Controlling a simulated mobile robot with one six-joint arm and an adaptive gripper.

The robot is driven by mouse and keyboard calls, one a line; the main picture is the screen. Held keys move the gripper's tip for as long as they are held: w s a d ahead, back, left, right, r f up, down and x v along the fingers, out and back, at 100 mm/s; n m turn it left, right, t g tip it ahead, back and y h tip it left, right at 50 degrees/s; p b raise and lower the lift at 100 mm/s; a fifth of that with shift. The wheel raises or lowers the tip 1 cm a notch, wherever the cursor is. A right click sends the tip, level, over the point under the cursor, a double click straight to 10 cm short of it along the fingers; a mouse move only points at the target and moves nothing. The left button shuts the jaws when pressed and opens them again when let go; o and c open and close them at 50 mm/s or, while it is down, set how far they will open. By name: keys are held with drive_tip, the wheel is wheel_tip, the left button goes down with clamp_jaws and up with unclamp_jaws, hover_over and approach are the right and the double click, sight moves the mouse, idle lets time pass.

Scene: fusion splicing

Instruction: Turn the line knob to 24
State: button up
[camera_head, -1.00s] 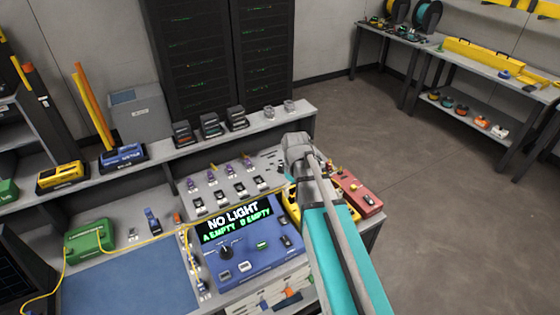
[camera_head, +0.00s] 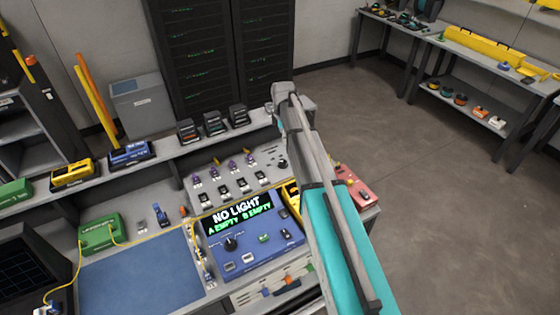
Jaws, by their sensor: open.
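A black rotary knob (camera_head: 230,243) sits on the blue device (camera_head: 262,257), below a display (camera_head: 240,213) reading "NO LIGHT", "A EMPTY" and "B EMPTY". Another round black knob (camera_head: 282,163) is on the grey sloped panel behind, just left of my arm. The marks around both knobs are too small to read, so I cannot tell which is the line knob or its setting. My teal and grey arm rises from the bottom right past the device's right side. My gripper's fingers do not show.
The grey panel (camera_head: 215,172) holds rows of small purple and black-and-white parts. A green box (camera_head: 101,235) with a yellow cable and a blue mat (camera_head: 140,285) lie left of the device. A red case (camera_head: 355,187) is partly behind my arm. Open floor lies to the right.

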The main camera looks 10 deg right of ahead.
sight(283, 162)
drive_tip(key=shift+f, duration=0.2)
wheel_tip(283, 162, down, 14)
drive_tip(key=b, duration=1.3)
drive_tip(key=shift+r+b, duration=0.25)
drive_tip(key=shift+b, duration=0.15)
drive_tip(key=shift+c, duration=0.3)
